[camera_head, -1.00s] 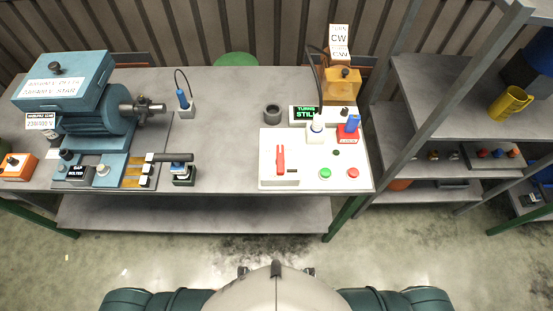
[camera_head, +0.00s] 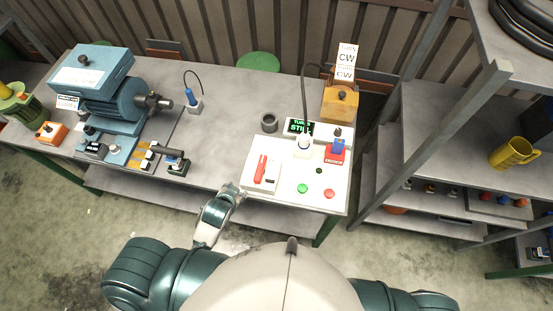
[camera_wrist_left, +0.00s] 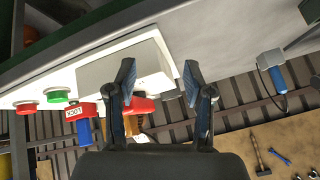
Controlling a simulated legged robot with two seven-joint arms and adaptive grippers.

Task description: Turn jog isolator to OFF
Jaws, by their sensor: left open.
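The red switch lever (camera_head: 262,168) stands on a white box (camera_head: 268,186) at the left of the white control panel (camera_head: 284,208); no readable label names it as the jog isolator. In the left wrist view the red lever (camera_wrist_left: 142,106) shows partly between and behind my fingers, beside the white box (camera_wrist_left: 120,68). My left gripper (camera_head: 234,190) is at the panel's front left edge, close to that box. In its wrist view the left gripper (camera_wrist_left: 159,74) is open, with nothing clearly held between its fingers. My right gripper is not in view.
A red-based switch with a blue handle (camera_head: 338,148), a green button (camera_head: 303,188) and a red button (camera_head: 328,194) are on the panel. A display (camera_head: 299,126) stands behind. A blue motor (camera_head: 118,100) is at the left; the bench (camera_head: 228,110) between is mostly clear.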

